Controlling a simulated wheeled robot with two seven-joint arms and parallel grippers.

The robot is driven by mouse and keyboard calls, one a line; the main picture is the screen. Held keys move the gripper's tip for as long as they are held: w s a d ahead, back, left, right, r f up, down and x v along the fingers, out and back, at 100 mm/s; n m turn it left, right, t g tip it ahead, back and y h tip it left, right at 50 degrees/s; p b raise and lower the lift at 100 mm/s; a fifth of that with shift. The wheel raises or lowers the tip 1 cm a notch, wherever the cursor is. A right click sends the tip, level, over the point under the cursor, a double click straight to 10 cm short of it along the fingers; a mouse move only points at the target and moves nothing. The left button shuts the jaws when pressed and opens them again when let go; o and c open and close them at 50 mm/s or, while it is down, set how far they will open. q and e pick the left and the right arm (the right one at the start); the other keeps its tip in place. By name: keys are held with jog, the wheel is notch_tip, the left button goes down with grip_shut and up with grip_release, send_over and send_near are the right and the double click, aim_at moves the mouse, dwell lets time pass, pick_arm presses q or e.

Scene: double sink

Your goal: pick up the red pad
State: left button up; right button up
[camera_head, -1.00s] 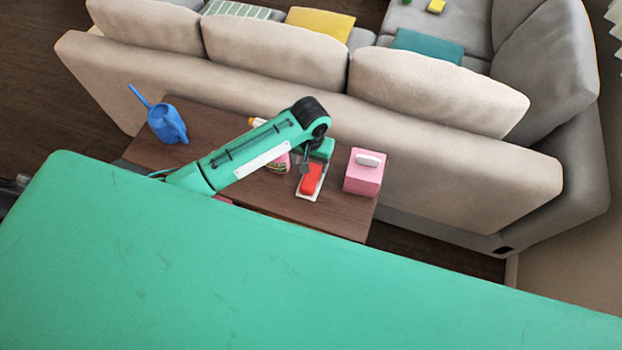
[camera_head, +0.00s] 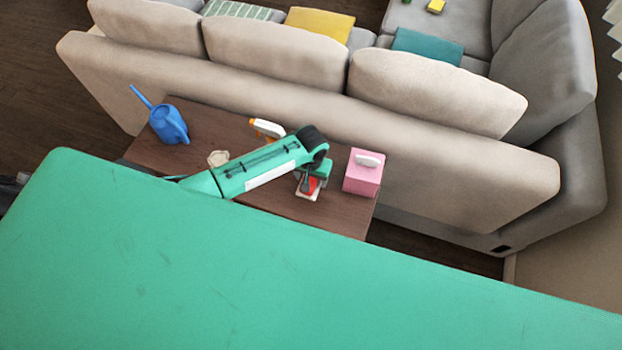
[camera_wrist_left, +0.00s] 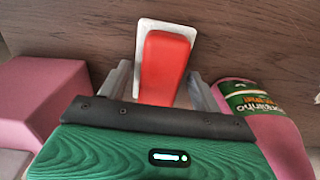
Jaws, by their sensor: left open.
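The red pad (camera_wrist_left: 164,66) lies on a white backing on the wooden table, between the open fingers of my left gripper (camera_wrist_left: 160,85) in the left wrist view. Its near end is hidden behind the gripper body. In the head view, a small part of the red pad (camera_head: 312,184) shows under my left gripper (camera_head: 309,184), and my green arm covers much around it. I cannot tell whether the fingers touch it. My right gripper is not in view.
A pink tissue box (camera_head: 362,173) stands close on the right of the gripper. A pink bottle with a green label (camera_wrist_left: 265,120) lies beside it in the wrist view. A blue watering can (camera_head: 168,122) and a white-orange spray bottle (camera_head: 267,128) are on the table (camera_head: 211,135). The sofa (camera_head: 300,105) stands behind.

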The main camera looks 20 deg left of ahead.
pick_arm(q)
jog(key=shift+c, duration=0.3)
jog(key=c, duration=1)
jog(key=shift+r, duration=0.15)
notch_tip(320, 180, up, 20)
jog(key=b, duration=0.1)
